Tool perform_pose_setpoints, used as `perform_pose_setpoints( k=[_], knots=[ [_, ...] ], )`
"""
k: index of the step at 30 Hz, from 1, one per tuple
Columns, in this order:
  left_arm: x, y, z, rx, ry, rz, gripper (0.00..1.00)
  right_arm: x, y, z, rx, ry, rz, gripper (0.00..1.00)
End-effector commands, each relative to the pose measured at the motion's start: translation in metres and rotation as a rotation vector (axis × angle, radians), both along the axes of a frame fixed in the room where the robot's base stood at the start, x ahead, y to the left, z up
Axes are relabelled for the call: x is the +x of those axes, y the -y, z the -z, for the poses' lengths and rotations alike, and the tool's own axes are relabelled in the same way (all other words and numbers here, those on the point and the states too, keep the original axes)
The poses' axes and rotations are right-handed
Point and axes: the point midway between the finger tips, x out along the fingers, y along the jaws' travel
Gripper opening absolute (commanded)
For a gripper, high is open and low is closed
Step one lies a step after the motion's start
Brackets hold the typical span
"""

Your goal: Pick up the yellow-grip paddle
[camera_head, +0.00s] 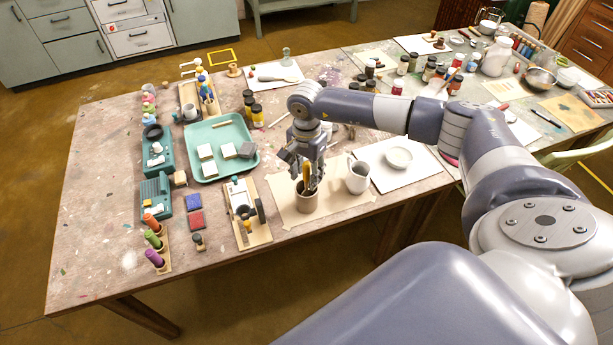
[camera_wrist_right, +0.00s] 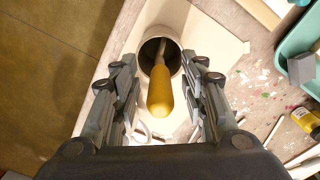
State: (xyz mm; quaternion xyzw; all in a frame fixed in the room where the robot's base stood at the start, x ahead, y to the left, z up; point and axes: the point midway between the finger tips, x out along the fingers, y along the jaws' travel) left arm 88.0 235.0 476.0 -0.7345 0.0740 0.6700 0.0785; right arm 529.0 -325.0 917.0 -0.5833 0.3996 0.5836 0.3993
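The yellow-grip paddle stands tilted in a brown cup (camera_head: 307,200) on a tan paper sheet. Its yellow grip (camera_wrist_right: 159,92) points up toward the camera in the right wrist view, and part of it shows in the head view (camera_head: 306,174). My right gripper (camera_wrist_right: 160,98) is open above the cup, its fingers apart on either side of the grip, with a gap visible on both sides. The cup's rim (camera_wrist_right: 176,72) shows beyond the fingers. The paddle's lower end is hidden inside the cup. My left gripper is not in either view.
A white mug (camera_head: 358,178) stands just right of the cup. A wooden board with parts (camera_head: 252,235) lies to its left, and a teal tray (camera_head: 205,131) farther back left. A white sheet with a bowl (camera_head: 399,157) lies right. Dark jars (camera_head: 257,115) stand behind.

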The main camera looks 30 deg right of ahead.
Motion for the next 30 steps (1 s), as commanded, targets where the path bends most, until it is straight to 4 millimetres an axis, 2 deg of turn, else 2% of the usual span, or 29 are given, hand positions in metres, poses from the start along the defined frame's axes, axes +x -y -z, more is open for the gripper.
perform_pose_setpoints(
  k=[5,10,11,23,26,30],
  knots=[
    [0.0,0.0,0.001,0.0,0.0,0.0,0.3,0.0,0.0,0.001,0.0,0.001,0.0,0.4],
    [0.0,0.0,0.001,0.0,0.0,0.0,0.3,0.0,0.0,0.0,0.0,0.0,0.0,0.04],
    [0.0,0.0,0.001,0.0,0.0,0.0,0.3,0.0,0.0,0.0,0.0,0.0,0.0,0.0],
    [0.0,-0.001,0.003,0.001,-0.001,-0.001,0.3,0.001,0.0,-0.004,0.001,0.002,0.001,0.0],
    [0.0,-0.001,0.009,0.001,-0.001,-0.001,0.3,0.002,0.0,-0.017,0.001,0.005,0.0,0.0],
    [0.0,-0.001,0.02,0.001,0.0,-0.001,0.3,0.002,0.0,-0.045,0.001,0.007,0.0,0.0]
  ],
)
